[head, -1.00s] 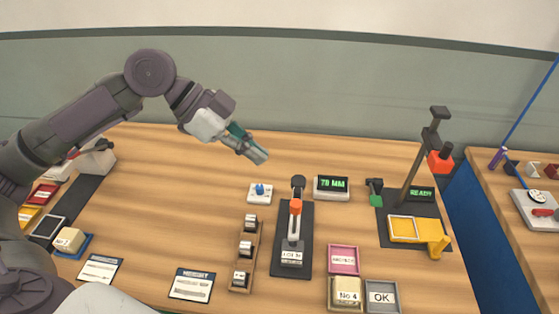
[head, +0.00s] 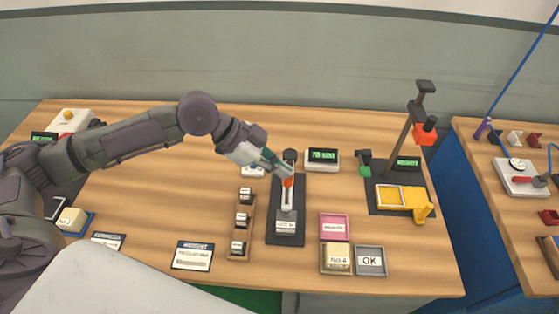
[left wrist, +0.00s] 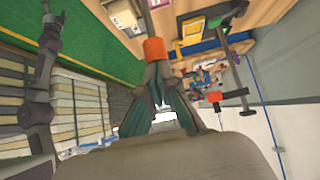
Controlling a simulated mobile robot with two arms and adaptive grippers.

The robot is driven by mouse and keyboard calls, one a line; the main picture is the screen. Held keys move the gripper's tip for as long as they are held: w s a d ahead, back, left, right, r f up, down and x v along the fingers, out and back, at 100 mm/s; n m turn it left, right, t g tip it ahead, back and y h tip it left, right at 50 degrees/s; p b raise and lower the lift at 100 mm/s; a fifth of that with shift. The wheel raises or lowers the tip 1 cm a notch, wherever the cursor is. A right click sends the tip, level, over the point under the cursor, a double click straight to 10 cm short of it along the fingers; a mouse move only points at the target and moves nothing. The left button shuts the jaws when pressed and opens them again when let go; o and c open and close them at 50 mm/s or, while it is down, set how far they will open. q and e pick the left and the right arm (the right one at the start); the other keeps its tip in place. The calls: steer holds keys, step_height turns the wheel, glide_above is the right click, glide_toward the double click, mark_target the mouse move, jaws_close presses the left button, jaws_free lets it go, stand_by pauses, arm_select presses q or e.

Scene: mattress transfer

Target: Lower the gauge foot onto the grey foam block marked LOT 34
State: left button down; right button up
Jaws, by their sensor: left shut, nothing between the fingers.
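The grey foam block (head: 286,227), with a white label that seems to read LOT 34, lies at the near end of the dark gauge base (head: 285,240). The gauge's pale arm (head: 287,197) reaches down towards the block. I cannot tell whether its foot touches the block. An orange knob (head: 288,182) tops the arm and also shows in the left wrist view (left wrist: 154,48). My left gripper (head: 285,174) is shut and empty, its tips at the knob. In the left wrist view, a dark arm at the left seems to be my right one; its gripper (left wrist: 46,12) is unclear.
A green-lit display (head: 322,158) stands behind the gauge. A wooden rack (head: 250,215) is left of it; a pink tray (head: 335,226) and grey OK tray (head: 370,261) are right. A taller stand (head: 407,120) with a red part is further right. The left table area is partly clear.

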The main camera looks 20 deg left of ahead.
arm_select(q)
step_height(320, 180, down, 3)
steer(key=shift+r+b, duration=0.1)
steer(key=shift+b, duration=0.45)
arm_select(e)
steer(key=shift+w+f, duration=0.1)
steer(key=shift+f, duration=0.45)
arm_select(q)
steer(key=d+r+p+v, duration=0.1)
steer(key=d+r+v, duration=0.1)
steer(key=v, duration=1.1)
steer(key=shift+w, duration=0.25)
arm_select(e)
steer(key=shift+s+a+r, duration=0.2)
steer(key=shift+a+r, duration=0.3)
steer(key=shift+a, duration=0.25)
steer(key=shift+d, duration=0.2)
